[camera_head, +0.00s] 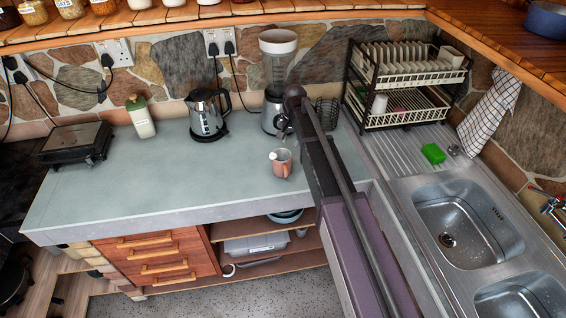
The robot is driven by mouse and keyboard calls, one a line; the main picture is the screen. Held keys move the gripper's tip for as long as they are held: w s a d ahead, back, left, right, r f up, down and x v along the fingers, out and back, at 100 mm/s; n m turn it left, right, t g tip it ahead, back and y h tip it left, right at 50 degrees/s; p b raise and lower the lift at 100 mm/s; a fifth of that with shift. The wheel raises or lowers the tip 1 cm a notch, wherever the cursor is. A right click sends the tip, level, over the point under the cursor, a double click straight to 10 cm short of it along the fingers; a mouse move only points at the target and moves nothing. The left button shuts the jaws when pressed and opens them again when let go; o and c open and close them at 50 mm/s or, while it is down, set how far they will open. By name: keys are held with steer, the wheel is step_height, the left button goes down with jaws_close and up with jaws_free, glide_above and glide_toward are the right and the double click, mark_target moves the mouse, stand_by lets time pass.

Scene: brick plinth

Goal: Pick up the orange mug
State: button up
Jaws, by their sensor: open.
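The orange mug (283,164) stands upright on the grey worktop (170,185), near its front edge and right of the middle. Its opening faces up and a pale handle shows on its left side. My arm rises from the lower right, just right of the mug. My gripper (286,131) appears small and dark beyond the mug, in front of the blender base. It is open and apart from the mug; its fingers are hard to make out.
A blender (277,62) and a kettle (207,117) stand behind the mug. A white bottle (141,118) and a black grill (76,143) are further left. A dish rack (408,80) and sink (465,225) lie right of my arm. The worktop left of the mug is clear.

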steer(key=shift+f, duration=0.2)
steer(key=b, duration=0.9)
glide_above(289, 173)
steer(key=f, duration=0.8)
steer(key=shift+w+f, duration=0.15)
steer(key=shift+w, duration=0.05)
steer(key=shift+f, duration=0.1)
steer(key=f+b, duration=0.2)
steer(key=f, duration=0.1)
steer(key=shift+s+b, duration=0.2)
steer(key=shift+b, duration=0.2)
steer(key=shift+f+b, duration=1)
steer(key=shift+b, duration=0.05)
jaws_close()
